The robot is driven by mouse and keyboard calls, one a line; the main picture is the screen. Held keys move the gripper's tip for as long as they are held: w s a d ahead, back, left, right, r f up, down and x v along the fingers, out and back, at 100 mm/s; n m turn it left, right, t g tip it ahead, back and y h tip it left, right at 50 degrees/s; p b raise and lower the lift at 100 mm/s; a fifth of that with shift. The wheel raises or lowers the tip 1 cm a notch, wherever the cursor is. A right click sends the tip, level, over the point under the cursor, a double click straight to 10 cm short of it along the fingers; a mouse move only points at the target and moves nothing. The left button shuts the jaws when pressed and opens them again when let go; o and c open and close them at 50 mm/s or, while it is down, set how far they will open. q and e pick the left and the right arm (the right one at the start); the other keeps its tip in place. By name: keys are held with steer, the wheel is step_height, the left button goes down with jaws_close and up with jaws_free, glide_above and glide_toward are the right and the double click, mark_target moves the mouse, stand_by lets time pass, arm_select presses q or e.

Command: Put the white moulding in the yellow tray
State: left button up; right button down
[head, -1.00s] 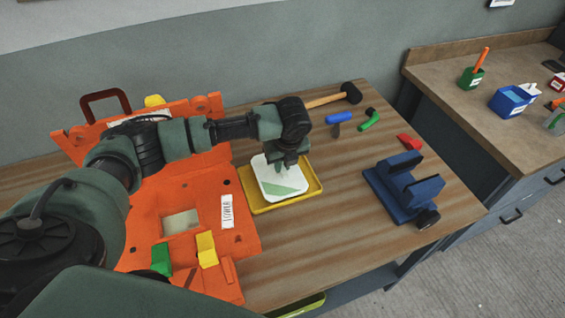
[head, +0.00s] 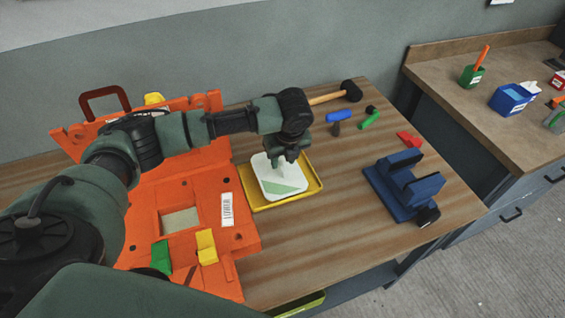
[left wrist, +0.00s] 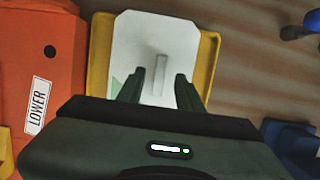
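The white moulding (head: 277,186) has a green patch near one corner and a raised rib in its middle. It lies in the yellow tray (head: 300,201), its far edge close to or over the tray's far rim; I cannot tell if it is fully flat. My left gripper (head: 284,163) is just above it. In the left wrist view the gripper (left wrist: 158,90) is open, its fingers apart on either side of the rib of the moulding (left wrist: 180,42), with a gap showing. The tray's rim (left wrist: 98,60) shows on both sides. My right gripper is not in view.
An orange mould (head: 190,200) marked LOWER stands left of the tray. A mallet (head: 335,95), blue and green hand tools (head: 368,120), a red piece (head: 409,139) and a blue vise (head: 410,190) are on the right. Bare wood lies between tray and vise.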

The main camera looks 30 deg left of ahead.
mark_target(286, 179)
arm_select(q)
steer(key=b+v, duration=0.1)
steer(key=v, duration=0.9)
